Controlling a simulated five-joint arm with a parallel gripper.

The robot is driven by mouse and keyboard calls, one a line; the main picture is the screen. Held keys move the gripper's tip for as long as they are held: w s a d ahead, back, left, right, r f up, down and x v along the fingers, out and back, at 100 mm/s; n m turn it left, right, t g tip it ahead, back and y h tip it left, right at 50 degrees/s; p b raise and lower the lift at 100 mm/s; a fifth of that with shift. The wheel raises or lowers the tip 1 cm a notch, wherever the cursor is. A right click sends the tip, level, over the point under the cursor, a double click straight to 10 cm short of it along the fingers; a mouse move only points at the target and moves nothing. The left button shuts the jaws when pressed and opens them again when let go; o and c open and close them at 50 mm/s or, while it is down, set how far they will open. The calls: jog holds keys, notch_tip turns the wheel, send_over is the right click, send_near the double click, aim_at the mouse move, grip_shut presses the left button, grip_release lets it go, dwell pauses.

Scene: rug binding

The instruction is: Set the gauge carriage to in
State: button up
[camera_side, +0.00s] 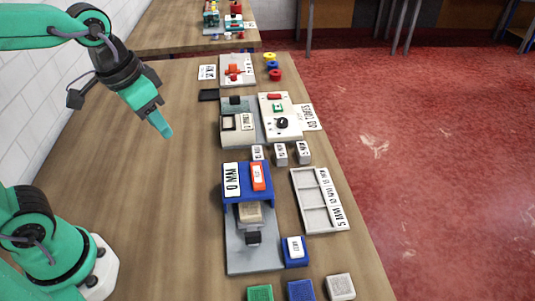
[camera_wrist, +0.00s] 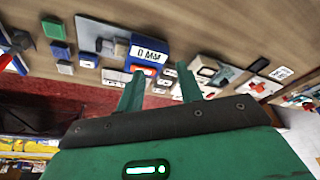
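A fixture with a blue housing (camera_side: 262,190) marked "0 MM" stands on a grey base plate (camera_side: 238,262). A beige block with a dark knob (camera_side: 252,238), which looks like the gauge carriage (camera_side: 250,213), sits on the plate just in front of the housing. A red piece (camera_side: 258,176) lies on top of the housing. In the wrist view the housing (camera_wrist: 150,48) is beyond my fingers, with the dark knob (camera_wrist: 104,44) to its left. My gripper (camera_side: 166,130) is raised over the wood at left, apart from the fixture. In the wrist view its fingers (camera_wrist: 160,70) are spread and empty.
A grey tray (camera_side: 310,208) lies right of the fixture. Several small labelled blocks (camera_side: 280,153) stand behind it. Farther back are a grey device (camera_side: 233,135) and a white panel (camera_side: 273,106). Coloured blocks (camera_side: 300,291) stand at the front. The table's left side is clear.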

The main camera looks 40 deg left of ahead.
jog(key=shift+s+a+r+n+t, duration=0.1)
jog(key=shift+s+a+n+t, duration=0.45)
jog(key=shift+s+a, duration=0.7)
jog(key=shift+w, duration=0.1)
jog(key=m+g+y, duration=0.3)
jog(key=m+g, duration=0.5)
send_near(254, 234)
jog(key=shift+s+d+f, duration=0.1)
jog(key=shift+s+f, duration=0.05)
jog(key=shift+f, duration=0.25)
jog(key=shift+s+d+f, duration=0.1)
jog(key=shift+s+f, duration=0.05)
jog(key=shift+f, duration=0.2)
jog(key=shift+f, duration=0.1)
jog(key=shift+a+x, duration=0.15)
jog(key=shift+x, duration=1.75)
jog(key=shift+a+x, duration=0.2)
jog(key=shift+x, duration=1.7)
